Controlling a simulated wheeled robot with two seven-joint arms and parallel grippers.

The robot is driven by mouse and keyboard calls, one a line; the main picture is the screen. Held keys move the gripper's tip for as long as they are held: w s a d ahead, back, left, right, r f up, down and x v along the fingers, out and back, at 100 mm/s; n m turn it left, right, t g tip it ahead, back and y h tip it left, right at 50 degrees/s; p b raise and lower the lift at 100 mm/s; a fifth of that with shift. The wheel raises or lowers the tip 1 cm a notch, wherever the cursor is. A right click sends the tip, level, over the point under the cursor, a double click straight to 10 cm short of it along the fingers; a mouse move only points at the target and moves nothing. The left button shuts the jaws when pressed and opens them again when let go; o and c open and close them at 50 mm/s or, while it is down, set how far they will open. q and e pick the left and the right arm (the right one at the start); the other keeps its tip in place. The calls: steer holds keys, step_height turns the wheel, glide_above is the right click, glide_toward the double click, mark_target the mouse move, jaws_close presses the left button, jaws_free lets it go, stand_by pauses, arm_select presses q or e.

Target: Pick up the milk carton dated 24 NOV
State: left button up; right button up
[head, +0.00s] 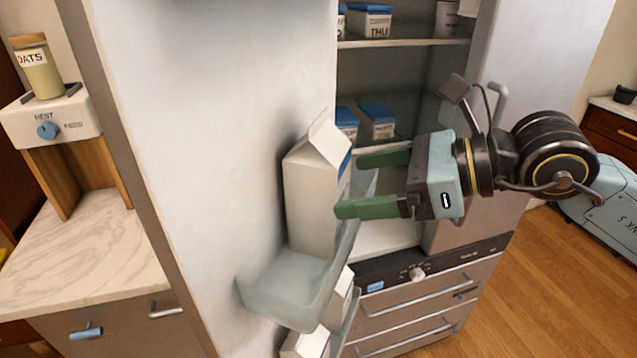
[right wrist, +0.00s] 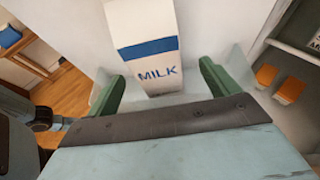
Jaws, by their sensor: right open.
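A white milk carton (head: 312,195) with a gabled top and a blue band stands in the upper bin of the open fridge door. In the right wrist view the carton (right wrist: 143,40) shows the word MILK; I see no date on it. My right gripper (head: 348,185) is open, its green fingers pointing at the carton from the right. In the right wrist view the fingers (right wrist: 160,75) lie on either side of the carton's lower part; I cannot tell whether they touch it. My left gripper is not in view.
The clear door bin (head: 285,285) has a raised wall around the carton's base. More cartons (head: 307,343) stand lower on the door, partly hidden. Fridge shelves with blue-lidded containers (head: 377,120) are behind my gripper. A counter (head: 80,250) is at left, with an oats jar (head: 37,70) on a dispenser.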

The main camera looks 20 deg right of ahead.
mark_target(344, 189)
steer(key=shift+x, duration=1)
steer(key=p+x, duration=0.1)
steer(key=x, duration=0.1)
steer(key=p+x, duration=0.1)
steer(key=x, duration=0.1)
steer(key=shift+s+a+f, duration=0.1)
steer(key=shift+s, duration=0.15)
steer(key=shift+w+a+f, duration=0.3)
steer(key=shift+a, duration=0.1)
steer(key=c, duration=1.6)
steer(key=shift+r, duration=0.1)
steer(key=shift+c, duration=0.3)
